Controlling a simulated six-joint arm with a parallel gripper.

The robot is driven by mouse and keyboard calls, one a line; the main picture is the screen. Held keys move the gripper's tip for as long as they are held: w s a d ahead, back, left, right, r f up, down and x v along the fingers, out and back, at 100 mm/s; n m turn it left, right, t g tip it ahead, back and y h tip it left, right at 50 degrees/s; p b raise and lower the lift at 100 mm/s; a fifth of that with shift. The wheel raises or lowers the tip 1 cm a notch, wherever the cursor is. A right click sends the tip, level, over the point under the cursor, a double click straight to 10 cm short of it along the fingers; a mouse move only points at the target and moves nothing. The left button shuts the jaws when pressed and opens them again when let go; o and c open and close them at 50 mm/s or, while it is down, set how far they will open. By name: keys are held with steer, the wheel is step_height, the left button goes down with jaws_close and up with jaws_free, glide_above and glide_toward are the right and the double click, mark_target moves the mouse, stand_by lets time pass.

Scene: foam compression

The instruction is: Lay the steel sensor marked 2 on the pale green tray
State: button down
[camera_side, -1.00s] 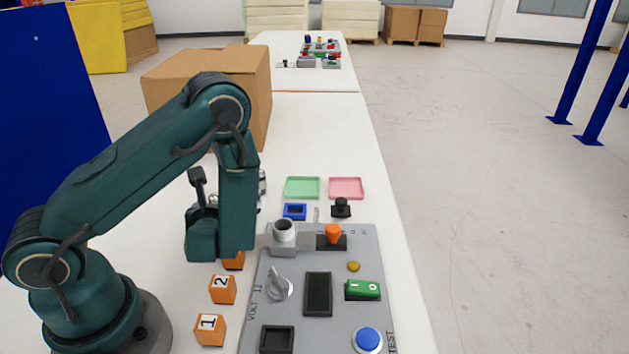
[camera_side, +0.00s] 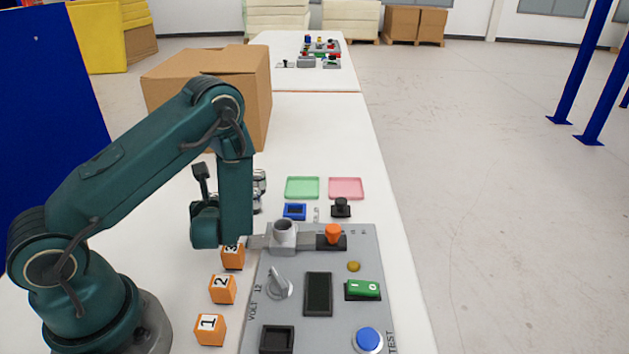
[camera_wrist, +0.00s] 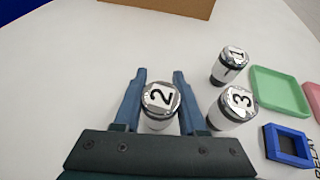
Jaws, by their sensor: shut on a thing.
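The steel sensor marked 2 (camera_wrist: 160,99) is a short silver-and-white cylinder with a dark band. In the wrist view it stands between the two blue fingers of my gripper (camera_wrist: 159,76), which is shut on it. The pale green tray (camera_wrist: 280,91) is to the right in the wrist view, beyond two other sensors. It also shows empty in the side view (camera_side: 302,188), right of my arm. In the side view my arm hides the fingers and the held sensor.
Sensors marked 1 (camera_wrist: 231,66) and 3 (camera_wrist: 232,108) stand between my gripper and the green tray. A pink tray (camera_side: 346,188) lies beside it. Orange numbered blocks (camera_side: 222,289) line the grey panel (camera_side: 330,262).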

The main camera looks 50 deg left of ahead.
steer(key=shift+r, duration=0.15)
step_height(320, 180, up, 9)
steer(key=w+m+t+h, duration=0.1)
steer(key=w, duration=0.2)
steer(key=w+r+m+t+h, duration=0.1)
steer(key=w, duration=0.3)
steer(key=w+m+t+h, duration=0.1)
steer(key=w+m+t, duration=0.1)
steer(key=w, duration=0.1)
steer(key=shift+w+d+r, duration=0.15)
steer(key=shift+w+r, duration=0.05)
steer(key=shift+r, duration=0.05)
steer(key=w+a, duration=0.2)
glide_above(305, 182)
steer(key=shift+m+h, duration=0.3)
step_height(305, 182, down, 6)
steer(key=shift+f, duration=2.25)
